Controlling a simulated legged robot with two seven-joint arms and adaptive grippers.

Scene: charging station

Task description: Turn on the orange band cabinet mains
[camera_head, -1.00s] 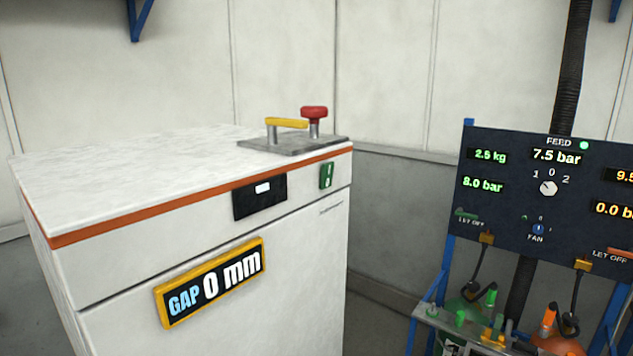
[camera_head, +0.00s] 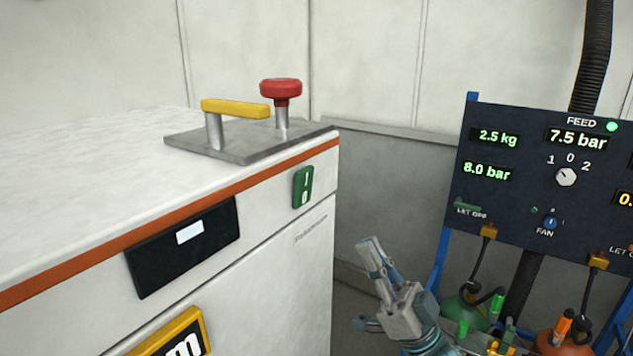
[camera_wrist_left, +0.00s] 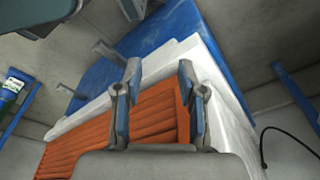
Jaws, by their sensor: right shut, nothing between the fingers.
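The white cabinet with the orange band (camera_head: 231,192) fills the left of the head view. On its front near the right corner is a green mains switch (camera_head: 303,187) marked I and 0. A dark panel with a small lit white display (camera_head: 190,233) sits left of it. My right gripper (camera_head: 369,245) is shut and empty, pointing up, right of the cabinet and lower than the switch in the picture, apart from it. My left gripper (camera_wrist_left: 155,80) shows only in the left wrist view, its two fingers spread apart above orange slats (camera_wrist_left: 140,127), with nothing seen between them.
A grey plate (camera_head: 245,140) on the cabinet top carries a yellow lever (camera_head: 235,108) and a red mushroom button (camera_head: 281,88). The dark feed panel (camera_head: 515,185) with hoses and bottles stands at the right. A bare wall gap lies between cabinet and panel.

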